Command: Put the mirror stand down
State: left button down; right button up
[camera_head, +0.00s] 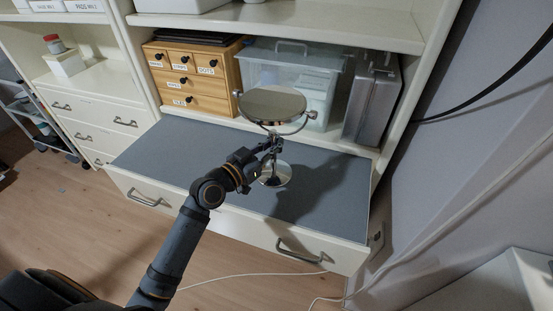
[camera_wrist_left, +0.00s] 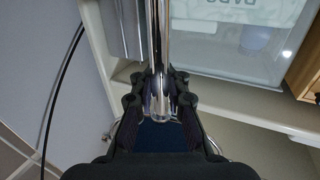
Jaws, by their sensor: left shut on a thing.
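The mirror stand (camera_head: 272,104) has a round tilting mirror in a chrome fork, a thin stem and a round chrome base (camera_head: 277,177). It stands roughly upright over the grey top of the pulled-out drawer unit (camera_head: 190,150). My left gripper (camera_head: 272,146) is shut on its stem, between mirror and base. In the left wrist view the chrome stem (camera_wrist_left: 160,45) runs between the fingers of my left gripper (camera_wrist_left: 160,92). I cannot tell whether the base touches the grey surface. My right gripper is not in view.
Behind the mirror stand are a wooden drawer box (camera_head: 190,78), a clear lidded bin (camera_head: 325,75) and a grey case (camera_head: 371,100). The grey surface is otherwise clear to the left and right. A wall (camera_head: 460,130) closes the right side.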

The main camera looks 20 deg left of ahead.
pick_arm(q)
jog(key=shift+w+f+b, duration=0.35)
jog(key=shift+w+f, duration=0.8)
jog(key=shift+f, duration=0.15)
jog(key=shift+w+f, duration=0.1)
jog(key=shift+f, duration=1.45)
jog(key=shift+f+b, duration=0.1)
jog(key=shift+b, duration=0.25)
jog(key=c, duration=1.3)
grip_release()
jog(key=shift+v, duration=6.1)
